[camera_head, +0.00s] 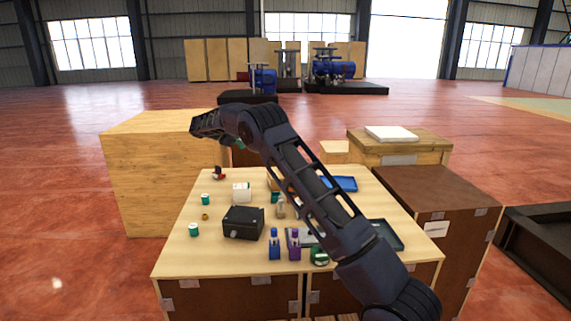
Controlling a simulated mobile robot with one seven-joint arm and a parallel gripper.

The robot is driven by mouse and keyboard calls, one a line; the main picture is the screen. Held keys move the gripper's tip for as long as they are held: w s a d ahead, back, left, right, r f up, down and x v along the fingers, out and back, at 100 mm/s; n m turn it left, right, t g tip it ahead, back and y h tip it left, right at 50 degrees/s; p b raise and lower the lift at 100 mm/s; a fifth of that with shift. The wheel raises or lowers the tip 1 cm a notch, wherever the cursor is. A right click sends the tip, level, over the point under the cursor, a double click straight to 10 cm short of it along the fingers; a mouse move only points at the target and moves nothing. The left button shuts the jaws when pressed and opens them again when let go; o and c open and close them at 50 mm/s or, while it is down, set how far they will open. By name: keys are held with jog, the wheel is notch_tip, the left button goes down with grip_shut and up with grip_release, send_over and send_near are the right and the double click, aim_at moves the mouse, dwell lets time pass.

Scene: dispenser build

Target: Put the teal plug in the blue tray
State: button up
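Several small teal pieces with pale tops are in the head view. One teal piece (205,199) and another teal piece (193,229) stand at the left of the table, and a third teal piece (275,197) is near the middle, partly behind my arm. I cannot tell which is the plug. A bit of teal (239,143) also shows just under my raised arm; whether it is held is unclear. The blue tray (346,184) lies at the table's back right, partly hidden by my arm. My gripper (205,127) is raised above the table's back left, its fingers not distinguishable.
A black box (243,223), a white block (241,192), blue bottle (274,243) and purple bottle (293,243) stand on the table (185,262). A dark tray (387,236) lies at right. A large wooden box (150,180) stands at left. The table's front left is clear.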

aim_at(338, 178)
jog(key=w+d+r, duration=0.1)
jog(key=w+d, duration=0.2)
jog(key=d, duration=2)
jog(key=s+d+m+g, duration=0.1)
jog(key=s+d, duration=0.2)
jog(key=d, duration=0.8)
jog(key=s+d, duration=0.4)
jog(key=d, duration=0.8)
jog(key=shift+h, duration=0.3)
notch_tip(338, 178, down, 20)
jog(key=shift+f, duration=0.1)
jog(key=o, duration=1)
jog(key=shift+f, duration=0.1)
